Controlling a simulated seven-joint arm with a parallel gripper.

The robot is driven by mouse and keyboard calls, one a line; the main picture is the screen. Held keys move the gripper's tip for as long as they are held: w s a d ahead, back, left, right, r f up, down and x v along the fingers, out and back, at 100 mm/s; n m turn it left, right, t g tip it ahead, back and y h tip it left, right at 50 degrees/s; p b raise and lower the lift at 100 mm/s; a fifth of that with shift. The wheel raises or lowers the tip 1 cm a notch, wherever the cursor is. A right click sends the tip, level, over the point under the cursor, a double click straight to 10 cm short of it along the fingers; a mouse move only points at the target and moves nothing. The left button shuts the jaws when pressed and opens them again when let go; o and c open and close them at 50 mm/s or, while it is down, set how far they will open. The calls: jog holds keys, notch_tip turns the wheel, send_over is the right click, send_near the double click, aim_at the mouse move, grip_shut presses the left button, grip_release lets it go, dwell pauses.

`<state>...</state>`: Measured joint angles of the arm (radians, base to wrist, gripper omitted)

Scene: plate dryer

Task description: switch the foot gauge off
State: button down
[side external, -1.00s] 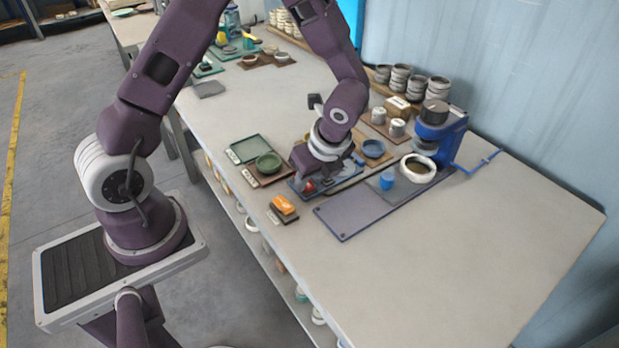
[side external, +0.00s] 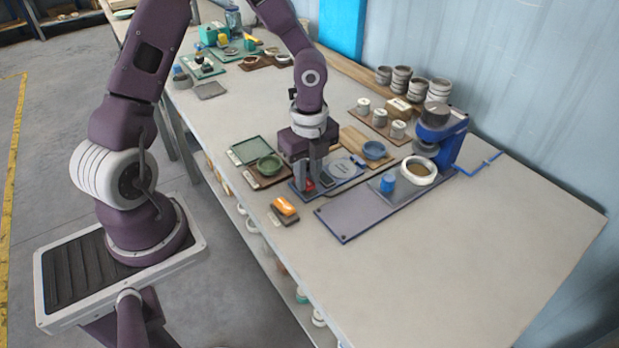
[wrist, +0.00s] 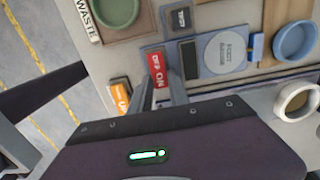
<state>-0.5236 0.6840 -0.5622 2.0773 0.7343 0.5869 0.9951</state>
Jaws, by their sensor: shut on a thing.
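The foot gauge (side external: 344,171) is a blue-edged plate on the bench, with a round pale pad (wrist: 225,53) and a small dark screen (wrist: 188,55). Its red switch (wrist: 157,68), marked OFF and ON, sits at the plate's near end; it also shows in the side view (side external: 310,185). My gripper (side external: 311,187) points down at that switch. In the wrist view its fingertips (wrist: 170,92) are close together at the switch's ON end, shut on the switch. The fingers hide part of it, and I cannot tell its tilt.
A green bowl (side external: 269,164) stands on a brown board to the left. A blue bowl (side external: 375,149) and a purple-grey plate (side external: 350,222) are to the right. The bench's right front is clear.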

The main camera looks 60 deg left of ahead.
jog(key=shift+a+h, duration=0.1)
jog(key=shift+h, duration=0.3)
jog(key=c, duration=1.5)
grip_release()
notch_tip(320, 180, up, 6)
jog(key=shift+a+r, duration=0.15)
jog(key=shift+r, duration=0.45)
